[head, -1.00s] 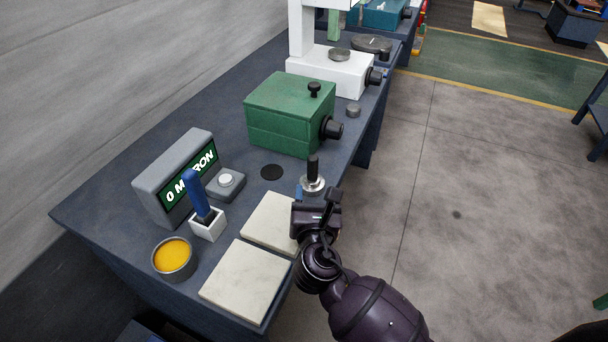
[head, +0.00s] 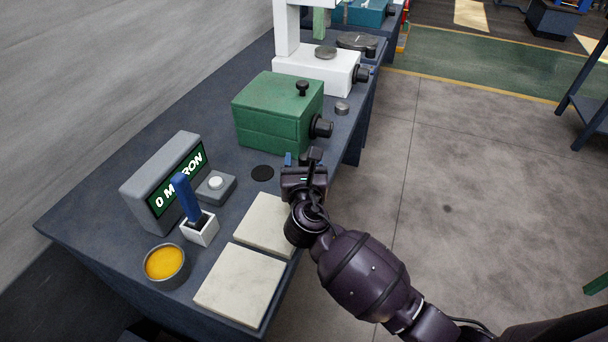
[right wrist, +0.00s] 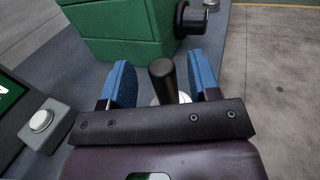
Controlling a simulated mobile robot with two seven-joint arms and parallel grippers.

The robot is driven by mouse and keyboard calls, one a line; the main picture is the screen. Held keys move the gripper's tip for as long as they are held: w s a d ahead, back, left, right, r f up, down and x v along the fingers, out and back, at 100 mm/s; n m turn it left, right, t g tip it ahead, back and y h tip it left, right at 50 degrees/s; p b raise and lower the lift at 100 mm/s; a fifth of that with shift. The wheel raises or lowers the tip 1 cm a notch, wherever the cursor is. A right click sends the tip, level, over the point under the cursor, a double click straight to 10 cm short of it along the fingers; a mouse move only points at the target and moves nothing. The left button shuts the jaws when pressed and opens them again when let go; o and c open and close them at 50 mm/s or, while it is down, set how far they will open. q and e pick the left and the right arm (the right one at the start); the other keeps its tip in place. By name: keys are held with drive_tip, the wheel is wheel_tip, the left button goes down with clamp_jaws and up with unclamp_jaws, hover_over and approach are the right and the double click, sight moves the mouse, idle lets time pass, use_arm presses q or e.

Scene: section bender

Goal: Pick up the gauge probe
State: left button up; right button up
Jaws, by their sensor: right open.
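The gauge probe, with a black upright handle (right wrist: 163,82) and a silver base, stands on the bench in the right wrist view. My right gripper (right wrist: 161,68) is open, with one blue finger on each side of the handle. The handle is between the fingers, and I see no clear grip on it. The silver base is mostly hidden behind the gripper's crossbar. In the head view my right gripper (head: 302,160) is over the bench's right edge and hides most of the probe. My left gripper is not in view.
A green box (head: 272,118) with black knobs stands just beyond the gripper. The micron display (head: 165,180), button box (head: 216,187), blue-handled tool (head: 187,197) in a white holder, yellow-filled tin (head: 165,265) and two pale plates (head: 240,284) are left and nearer. Floor is open right.

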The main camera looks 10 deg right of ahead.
sight(304, 154)
drive_tip(key=shift+w+d, duration=0.2)
drive_tip(key=shift+w, duration=0.55)
drive_tip(key=shift+w+d, duration=0.2)
drive_tip(key=shift+w, duration=0.55)
drive_tip(key=shift+r, duration=0.1)
clamp_jaws()
